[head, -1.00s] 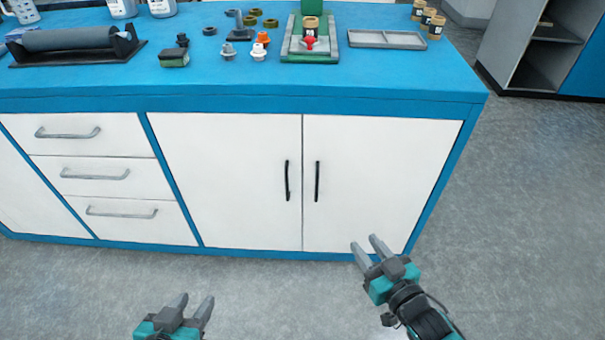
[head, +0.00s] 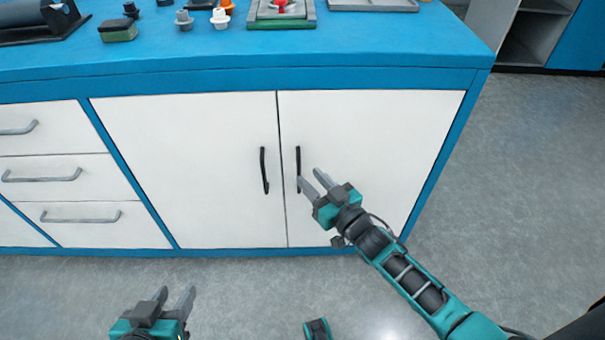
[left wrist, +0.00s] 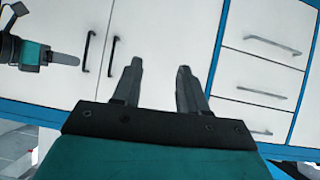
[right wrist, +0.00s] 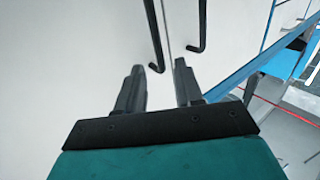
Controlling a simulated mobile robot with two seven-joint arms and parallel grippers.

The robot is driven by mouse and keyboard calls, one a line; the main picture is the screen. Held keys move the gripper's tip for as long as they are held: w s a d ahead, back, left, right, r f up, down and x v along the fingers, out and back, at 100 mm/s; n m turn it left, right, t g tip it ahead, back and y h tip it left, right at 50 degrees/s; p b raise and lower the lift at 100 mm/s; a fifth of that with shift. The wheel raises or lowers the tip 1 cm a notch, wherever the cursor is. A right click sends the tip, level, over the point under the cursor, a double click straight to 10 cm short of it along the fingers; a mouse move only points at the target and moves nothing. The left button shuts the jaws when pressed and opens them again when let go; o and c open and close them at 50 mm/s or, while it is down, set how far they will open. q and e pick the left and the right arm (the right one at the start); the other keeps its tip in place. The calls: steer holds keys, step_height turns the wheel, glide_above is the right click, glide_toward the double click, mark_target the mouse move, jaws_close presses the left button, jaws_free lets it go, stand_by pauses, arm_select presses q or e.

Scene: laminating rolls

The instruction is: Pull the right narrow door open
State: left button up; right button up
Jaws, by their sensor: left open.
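The right narrow door (head: 375,140) is white and closed, with a black vertical handle (head: 298,168) near its left edge. My right gripper (head: 308,178) is open close to this handle. In the right wrist view, the handle's end (right wrist: 155,67) appears between the fingertips, with no clear grip on it; contact cannot be told. The left door (head: 190,150) is also closed, with its own black handle (head: 264,170). My left gripper (head: 176,297) is open and empty, low in front of the cabinet. In the left wrist view both handles show at the left (left wrist: 112,55).
The blue worktop (head: 240,55) overhangs the doors and carries small parts and trays along its back. White drawers (head: 60,175) with grey handles are at the left. Grey floor (head: 500,210) is clear to the right of the cabinet. A grey shelf unit (head: 525,40) stands behind.

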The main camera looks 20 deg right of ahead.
mark_target(300, 168)
steer(key=shift+b+x, duration=0.5)
steer(key=shift+x, duration=1.65)
steer(key=shift+c, duration=0.2)
jaws_close()
